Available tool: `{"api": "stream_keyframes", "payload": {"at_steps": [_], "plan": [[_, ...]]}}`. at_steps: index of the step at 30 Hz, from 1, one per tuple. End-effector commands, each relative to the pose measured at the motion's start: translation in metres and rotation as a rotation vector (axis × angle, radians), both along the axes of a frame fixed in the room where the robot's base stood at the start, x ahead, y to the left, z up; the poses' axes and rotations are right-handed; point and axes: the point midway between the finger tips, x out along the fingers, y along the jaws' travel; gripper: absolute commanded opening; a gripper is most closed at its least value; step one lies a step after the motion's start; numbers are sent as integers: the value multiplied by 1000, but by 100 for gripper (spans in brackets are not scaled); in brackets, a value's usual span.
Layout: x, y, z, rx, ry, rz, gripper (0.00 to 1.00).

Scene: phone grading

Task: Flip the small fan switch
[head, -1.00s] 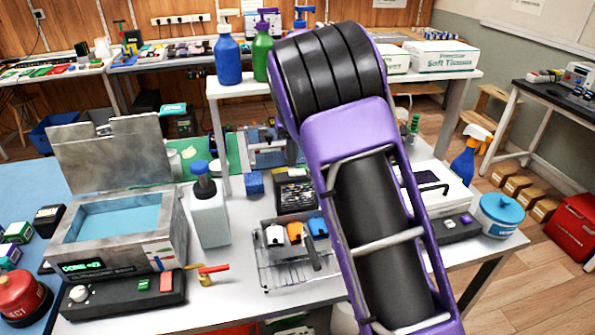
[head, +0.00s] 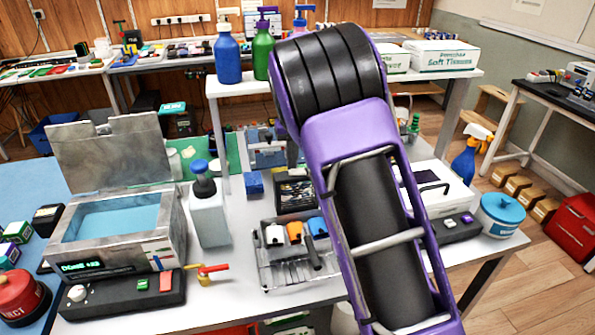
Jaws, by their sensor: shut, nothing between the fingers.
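I cannot make out a small fan or a switch that is clearly its own; my arm hides the middle right of the bench. A dark switch box (head: 457,229) with small light and purple parts on top lies at the bench's right, beside my arm. Another dark control box (head: 122,296) with a white knob, a green button and a red rocker lies at the front left. My purple and black arm rises from the bottom right and bends away over the bench. My gripper is hidden behind it.
An open metal ultrasonic bath (head: 118,222) stands at the left, with a white bottle (head: 208,216) beside it. A wire rack (head: 290,268) holds several coloured pieces. A white box (head: 443,188) and a blue-lidded tub (head: 501,217) stand right. Pump bottles line the raised shelf (head: 232,88).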

Motion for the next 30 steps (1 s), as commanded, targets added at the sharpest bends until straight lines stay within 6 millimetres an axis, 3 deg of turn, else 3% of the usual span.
{"api": "stream_keyframes", "payload": {"at_steps": [20,30], "plan": [[0,0,-9,0,1,-1,0],[0,0,14,0,0,-1,0]]}}
